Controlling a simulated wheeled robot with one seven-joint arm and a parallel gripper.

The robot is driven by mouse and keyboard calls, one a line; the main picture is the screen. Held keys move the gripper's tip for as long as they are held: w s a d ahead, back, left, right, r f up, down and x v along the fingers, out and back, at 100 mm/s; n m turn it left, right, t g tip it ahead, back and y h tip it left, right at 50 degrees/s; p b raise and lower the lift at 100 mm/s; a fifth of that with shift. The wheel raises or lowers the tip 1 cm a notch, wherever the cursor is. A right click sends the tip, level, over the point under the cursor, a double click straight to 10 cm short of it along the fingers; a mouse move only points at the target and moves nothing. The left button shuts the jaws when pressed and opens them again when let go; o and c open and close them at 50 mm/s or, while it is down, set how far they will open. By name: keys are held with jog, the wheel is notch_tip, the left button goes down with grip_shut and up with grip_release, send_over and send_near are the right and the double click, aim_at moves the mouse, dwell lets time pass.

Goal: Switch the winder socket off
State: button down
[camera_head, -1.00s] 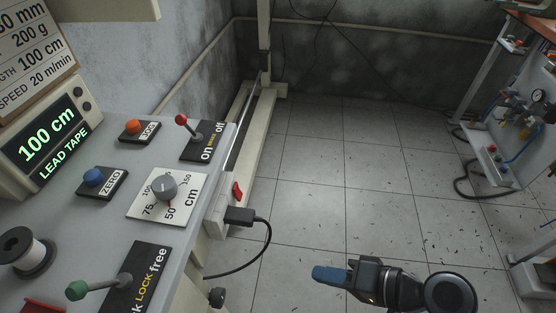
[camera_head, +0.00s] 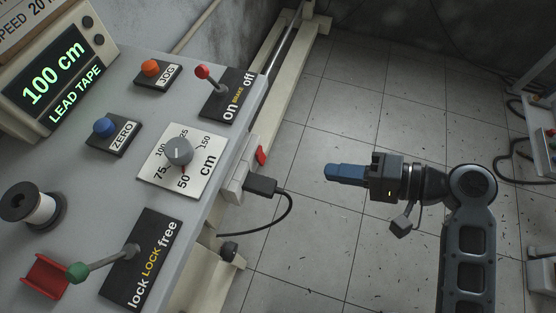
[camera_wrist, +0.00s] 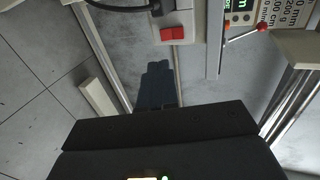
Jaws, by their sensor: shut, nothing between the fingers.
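The winder socket (camera_head: 238,180) is a pale box on the right side of the winder bench. Its red rocker switch (camera_head: 261,155) sticks out at the far end, and a black plug (camera_head: 260,187) with a cable is in its near end. In the wrist view the red switch (camera_wrist: 172,34) shows on the white socket (camera_wrist: 180,17), beyond my fingertips. I cannot tell its rocker position. My gripper (camera_head: 328,172) is shut and empty, with blue fingers pointing left toward the socket. It is apart from the switch, to its right. The fingers also show in the wrist view (camera_wrist: 156,74).
The bench top (camera_head: 85,190) carries a brake lever (camera_head: 203,73), a lock lever (camera_head: 80,271), a cm dial (camera_head: 179,151), buttons and a lit display (camera_head: 58,80). The plug's cable (camera_head: 288,215) loops out beside the bench. Tiled floor (camera_head: 330,250) lies open below my gripper.

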aim_at(263, 163)
jog(key=x, duration=1.3)
jog(key=shift+p, duration=0.4)
jog(key=shift+f, duration=0.1)
jog(key=shift+a+f+y+b, duration=0.2)
jog(key=shift+f+y+b, duration=0.15)
jog(key=shift+b, duration=0.6)
jog(key=shift+a+r, duration=0.1)
jog(key=shift+r, duration=0.1)
